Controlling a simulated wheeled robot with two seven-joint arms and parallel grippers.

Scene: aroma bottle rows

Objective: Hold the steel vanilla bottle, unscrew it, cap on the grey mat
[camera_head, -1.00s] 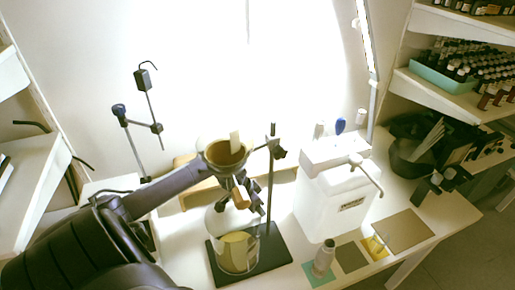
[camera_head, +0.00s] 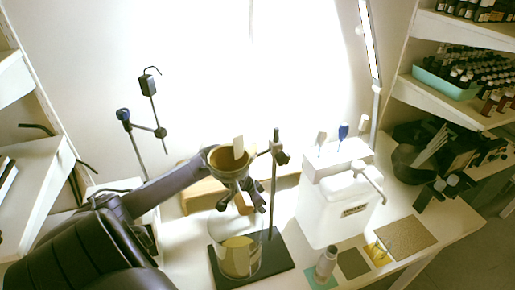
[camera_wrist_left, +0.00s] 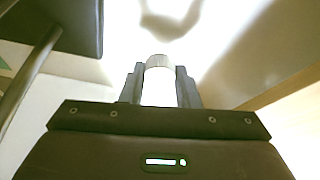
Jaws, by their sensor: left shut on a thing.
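My left gripper (camera_head: 250,197) is raised in front of the ring stand, above the glass vessel on its base. It is shut on a small cylinder (camera_head: 244,204), tan in the head view. In the left wrist view this cylinder (camera_wrist_left: 158,75) shows a grey rim and a glaring pale face between the fingers; I cannot tell if it is a cap. A silvery bottle (camera_head: 326,263) stands on the teal mat (camera_head: 317,282), apart from my left gripper. Its label is not readable. The grey mat (camera_head: 353,264) beside it looks bare. My right gripper is not in view.
The ring stand (camera_head: 273,190) and glass vessel (camera_head: 238,257) stand close under my left gripper. A white tank (camera_head: 330,212) with a lever is right of them. A yellow mat (camera_head: 378,253) and a larger tan mat (camera_head: 405,236) lie at right. Bottle shelves (camera_head: 455,110) are at upper right.

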